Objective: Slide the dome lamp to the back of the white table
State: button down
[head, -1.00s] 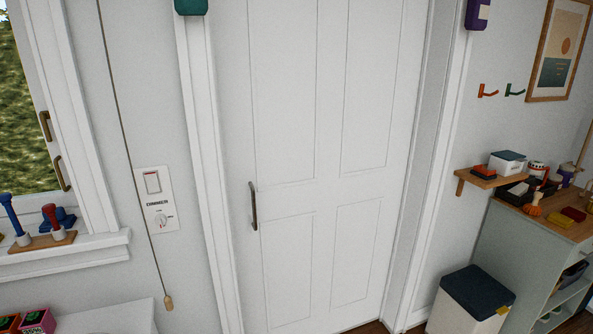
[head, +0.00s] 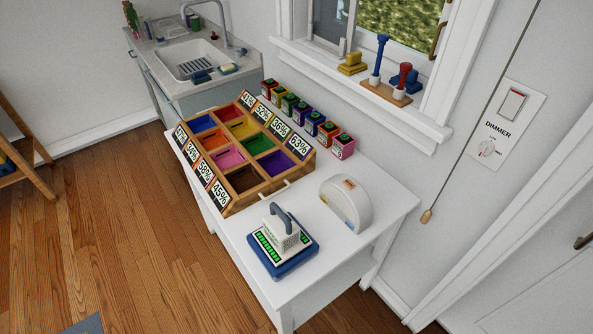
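The white table (head: 397,201) stands in the middle of the head view, its back edge along the wall under the window. A white half-round object (head: 357,207), which I take for the dome lamp, stands upright on the right part of the table. It has small coloured patches on its flat face. A gap of bare tabletop lies between it and the table's right edge. My gripper is not in view.
A wooden box of coloured compartments (head: 215,178) with percent cards fills the table's left part. Several small coloured boxes (head: 343,146) line the back edge. A blue-based device (head: 297,264) with a handled white block stands in front of the lamp. A pull cord (head: 427,215) hangs nearby.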

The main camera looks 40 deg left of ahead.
aim_at(355, 205)
jog(key=i+u, duration=0.3)
jog(key=u, duration=0.2)
jog(key=i+u, duration=0.45)
jog(key=i+l+u, duration=0.15)
jog(key=u, duration=0.35)
jog(key=i+l+u, duration=0.25)
jog(key=u, duration=3.35)
